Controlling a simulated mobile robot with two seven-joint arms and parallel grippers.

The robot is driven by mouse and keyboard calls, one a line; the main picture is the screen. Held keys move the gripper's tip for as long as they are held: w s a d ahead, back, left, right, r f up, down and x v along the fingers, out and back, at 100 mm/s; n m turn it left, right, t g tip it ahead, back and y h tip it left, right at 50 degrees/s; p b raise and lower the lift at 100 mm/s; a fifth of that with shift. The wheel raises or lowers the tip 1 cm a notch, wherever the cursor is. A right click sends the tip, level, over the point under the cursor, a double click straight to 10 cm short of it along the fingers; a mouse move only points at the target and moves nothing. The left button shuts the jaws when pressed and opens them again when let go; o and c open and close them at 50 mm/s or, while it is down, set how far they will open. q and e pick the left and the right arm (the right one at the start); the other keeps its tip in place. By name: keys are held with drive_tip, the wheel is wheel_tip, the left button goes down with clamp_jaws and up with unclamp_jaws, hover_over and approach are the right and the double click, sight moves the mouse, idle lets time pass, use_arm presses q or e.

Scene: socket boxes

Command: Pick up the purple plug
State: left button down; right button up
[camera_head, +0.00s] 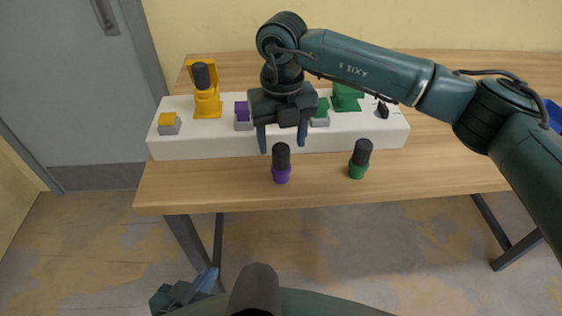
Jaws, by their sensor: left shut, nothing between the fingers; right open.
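The purple plug (281,174) stands upright on the wooden table in front of the white socket box (180,145). It has a black handle on top and a purple base. My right gripper (282,146) points down, open, with its fingertips to either side of the plug's black top. I cannot tell whether the fingers touch the plug. A purple socket (242,111) on the box is partly hidden by this gripper. My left gripper (184,293) is low at the bottom left, below the table's front edge, shut and empty.
A green plug (359,162) with a black handle stands right of the purple one. A black-handled yellow plug (207,92) sits on the box near yellow and green sockets. The table (215,190) is clear at front left. A blue item (553,113) is at far right.

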sight(281, 147)
drive_tip(key=shift+w+a+f+p, duration=0.1)
drive_tip(key=shift+f+p, duration=0.1)
drive_tip(key=shift+f, duration=1.2)
drive_tip(key=shift+w+f+p, duration=0.1)
drive_tip(key=shift+f+p, duration=0.05)
drive_tip(key=shift+f, duration=1.2)
drive_tip(key=shift+c, duration=0.4)
drive_tip(key=shift+r, duration=0.1)
drive_tip(key=c, duration=0.9)
